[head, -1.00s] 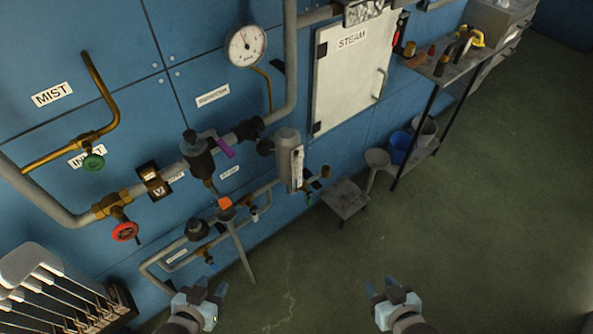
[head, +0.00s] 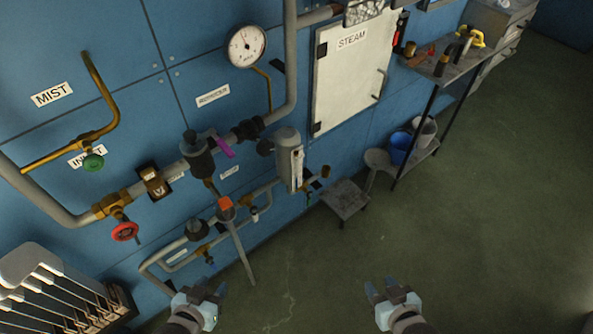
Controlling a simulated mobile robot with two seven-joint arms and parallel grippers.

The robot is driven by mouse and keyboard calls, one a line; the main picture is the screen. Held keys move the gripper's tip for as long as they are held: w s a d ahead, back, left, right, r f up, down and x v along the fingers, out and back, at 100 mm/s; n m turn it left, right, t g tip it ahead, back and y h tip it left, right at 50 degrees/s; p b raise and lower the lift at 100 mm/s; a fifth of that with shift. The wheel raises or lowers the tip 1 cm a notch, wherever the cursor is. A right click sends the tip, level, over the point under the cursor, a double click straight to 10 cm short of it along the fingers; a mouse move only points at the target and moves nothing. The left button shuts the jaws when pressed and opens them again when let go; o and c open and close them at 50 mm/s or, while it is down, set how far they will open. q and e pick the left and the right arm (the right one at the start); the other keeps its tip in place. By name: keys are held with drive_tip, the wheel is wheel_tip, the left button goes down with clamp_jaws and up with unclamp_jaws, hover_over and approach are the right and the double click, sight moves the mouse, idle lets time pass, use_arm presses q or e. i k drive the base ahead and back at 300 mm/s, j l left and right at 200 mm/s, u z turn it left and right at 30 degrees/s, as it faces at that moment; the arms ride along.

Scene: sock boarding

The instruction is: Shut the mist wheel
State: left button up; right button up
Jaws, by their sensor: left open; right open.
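The MIST label (head: 52,94) is on the blue wall at the upper left. A green wheel (head: 93,162) sits on the thin brass pipe (head: 107,95) below and right of that label, partly in front of the INLET label. A red wheel (head: 125,232) sits lower, on the thick grey pipe. Whether the green wheel is open or shut cannot be told. My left gripper (head: 206,291) is open and empty at the bottom, below and right of both wheels. My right gripper (head: 381,286) is open and empty at the bottom centre-right, away from the wall.
Pipework with a purple lever (head: 224,147), a gauge (head: 246,46) and an orange-topped fitting (head: 226,204) covers the wall. A rack of white boards (head: 38,272) stands at lower left. A low stool (head: 345,199) and a side table (head: 446,72) stand right. The floor at right is clear.

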sight(91, 162)
drive_tip(key=u, duration=0.9)
